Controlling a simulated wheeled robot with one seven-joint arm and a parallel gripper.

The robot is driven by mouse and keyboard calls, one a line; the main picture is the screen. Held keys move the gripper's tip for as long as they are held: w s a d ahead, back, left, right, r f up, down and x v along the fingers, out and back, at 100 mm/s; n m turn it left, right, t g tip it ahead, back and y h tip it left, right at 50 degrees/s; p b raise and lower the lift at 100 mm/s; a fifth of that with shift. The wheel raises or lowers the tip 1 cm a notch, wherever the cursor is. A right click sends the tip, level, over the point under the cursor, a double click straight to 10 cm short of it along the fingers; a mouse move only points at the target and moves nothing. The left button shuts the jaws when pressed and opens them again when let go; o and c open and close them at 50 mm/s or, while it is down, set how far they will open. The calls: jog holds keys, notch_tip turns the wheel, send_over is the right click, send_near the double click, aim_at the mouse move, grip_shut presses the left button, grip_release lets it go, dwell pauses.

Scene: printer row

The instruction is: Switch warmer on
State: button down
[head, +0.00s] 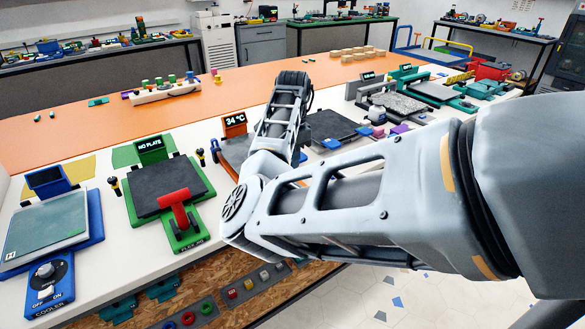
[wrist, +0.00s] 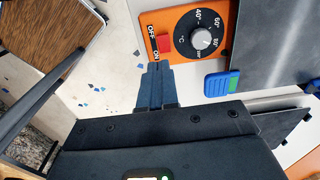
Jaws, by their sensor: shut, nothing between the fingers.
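The warmer is an orange unit whose lit display (head: 234,122) reads 34 °C in the head view; my arm hides much of its body. In the wrist view its orange control panel (wrist: 180,19) carries a red rocker switch (wrist: 164,43) between the OFF and ON labels, and a grey dial (wrist: 202,40) marked in °C. Which way the rocker is pressed, I cannot tell. My gripper (wrist: 158,68) is shut and empty. Its fingertips are beside the ON label, close to the switch's ON end; contact is not clear. In the head view the fingers are hidden.
In the head view, a green unit showing NO PLATE, with a red lever (head: 178,208), and a blue cooler (head: 50,285) stand to the left. Other bench units stand to the right.

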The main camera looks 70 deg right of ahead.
notch_tip(320, 180, up, 7)
jog(key=shift+b, duration=0.35)
jog(key=shift+s+r, duration=0.1)
jog(key=a+n+t, duration=0.1)
jog(key=n, duration=0.5)
jog(key=s+a+n+t+h+p, duration=0.1)
jog(key=n, duration=0.5)
jog(key=n+t+p, duration=0.1)
jog(key=n, duration=0.5)
jog(key=shift+s+a+f+h, duration=0.2)
jog(key=shift+s+a+h, duration=0.1)
jog(key=shift+a+h, duration=0.1)
